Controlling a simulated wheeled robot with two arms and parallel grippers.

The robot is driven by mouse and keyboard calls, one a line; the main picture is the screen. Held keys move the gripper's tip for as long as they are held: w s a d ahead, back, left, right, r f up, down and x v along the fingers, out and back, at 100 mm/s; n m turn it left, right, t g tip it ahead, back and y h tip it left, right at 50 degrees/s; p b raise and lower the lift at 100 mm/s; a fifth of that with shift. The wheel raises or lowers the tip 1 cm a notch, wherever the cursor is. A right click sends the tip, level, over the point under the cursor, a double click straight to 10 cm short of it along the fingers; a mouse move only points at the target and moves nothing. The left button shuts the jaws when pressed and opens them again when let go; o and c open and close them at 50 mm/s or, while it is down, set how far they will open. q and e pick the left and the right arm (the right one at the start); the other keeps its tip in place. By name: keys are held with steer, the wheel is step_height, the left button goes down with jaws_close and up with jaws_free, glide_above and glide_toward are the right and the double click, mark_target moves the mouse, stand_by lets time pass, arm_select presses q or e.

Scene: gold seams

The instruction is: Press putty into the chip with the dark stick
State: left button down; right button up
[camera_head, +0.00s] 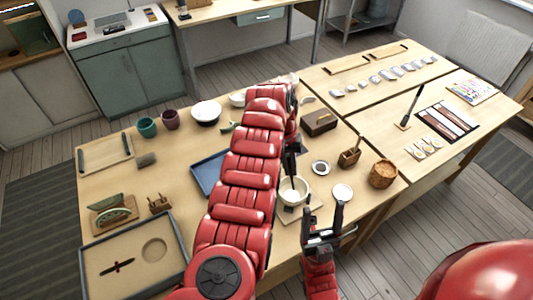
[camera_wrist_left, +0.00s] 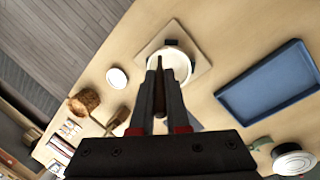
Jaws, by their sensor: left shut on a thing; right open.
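My left gripper (camera_wrist_left: 160,75) is shut on the dark stick (camera_wrist_left: 159,100), a slim brown rod between its fingers. The fingers point down over a white bowl (camera_head: 302,199) on a square board (camera_head: 313,213). The bowl also shows in the left wrist view (camera_wrist_left: 143,61), partly hidden by the fingers. A small dark patch (camera_wrist_left: 172,42) shows at its rim; I cannot tell if this is the chip. I cannot tell whether the stick touches the bowl, and I cannot make out the putty. My right gripper (camera_head: 323,218) is open and empty, right of the board and nearer me.
A blue tray (camera_wrist_left: 268,84) lies beside the bowl. A white disc (camera_head: 343,191), a grey ring-shaped dish (camera_head: 320,168), a wooden holder (camera_head: 349,158) and a woven basket (camera_head: 383,174) stand to the right. A large tray (camera_head: 98,254) lies front left. My left arm covers the table's middle.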

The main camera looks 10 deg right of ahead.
arm_select(q)
steer(key=shift+w+d+f+b, duration=0.1)
steer(key=shift+f+b, duration=0.3)
steer(key=shift+f, duration=0.3)
steer(key=b+x, duration=0.2)
steer(key=x, duration=0.1)
steer(key=b+x, duration=0.1)
steer(key=x, duration=0.1)
steer(key=shift+w+a+f, duration=0.3)
steer(key=shift+w+a, duration=0.05)
steer(key=shift+a, duration=0.1)
steer(key=shift+s+d, duration=0.1)
steer(key=shift+f, duration=0.25)
stand_by(0.6)
steer(key=shift+r, duration=0.1)
